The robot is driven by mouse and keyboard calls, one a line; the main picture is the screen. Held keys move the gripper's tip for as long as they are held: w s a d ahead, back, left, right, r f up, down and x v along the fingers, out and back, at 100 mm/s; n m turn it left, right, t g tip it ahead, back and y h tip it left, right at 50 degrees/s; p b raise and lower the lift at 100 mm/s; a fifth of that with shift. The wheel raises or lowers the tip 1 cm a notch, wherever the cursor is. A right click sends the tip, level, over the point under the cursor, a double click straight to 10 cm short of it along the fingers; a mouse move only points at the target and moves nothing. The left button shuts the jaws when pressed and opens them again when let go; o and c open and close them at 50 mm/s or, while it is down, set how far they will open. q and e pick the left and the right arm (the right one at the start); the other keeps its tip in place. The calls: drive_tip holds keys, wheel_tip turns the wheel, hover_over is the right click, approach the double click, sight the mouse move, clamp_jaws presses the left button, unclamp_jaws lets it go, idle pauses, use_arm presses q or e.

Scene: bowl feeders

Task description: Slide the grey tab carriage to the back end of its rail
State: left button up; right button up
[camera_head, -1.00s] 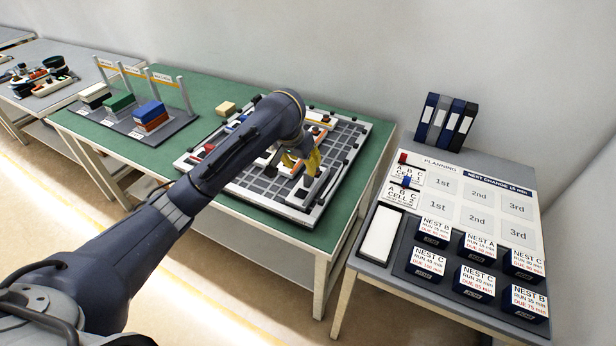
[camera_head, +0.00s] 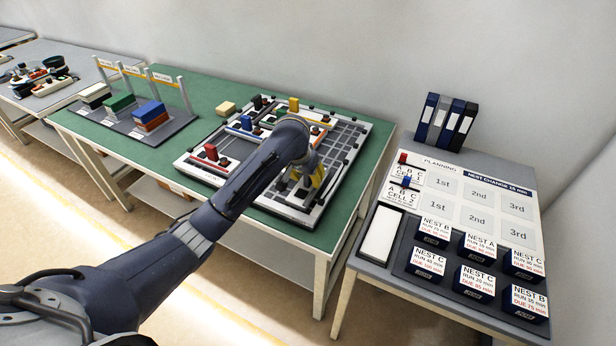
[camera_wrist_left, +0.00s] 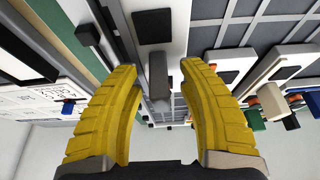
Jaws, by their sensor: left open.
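The grey tab (camera_wrist_left: 158,78) shows in the left wrist view, upright between my two yellow fingertips with a gap on each side. It stands by a white plate with a black square (camera_wrist_left: 153,27). My left gripper (camera_wrist_left: 158,72) is open and not touching the tab. In the head view my left gripper (camera_head: 318,178) is over the front right part of the white-framed fixture board (camera_head: 262,198). There the arm and fingers hide the tab and most of its rail. My right gripper is in neither view.
The board also carries a red block (camera_head: 211,152), a blue block (camera_head: 246,122) and a yellow block (camera_head: 294,104) on other rails. A stand with coloured blocks (camera_head: 150,115) is at the left of the green table (camera_head: 215,90). A planning desk (camera_head: 450,200) stands at the right.

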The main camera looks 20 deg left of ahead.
use_arm(q)
clamp_jaws()
idle(0.4)
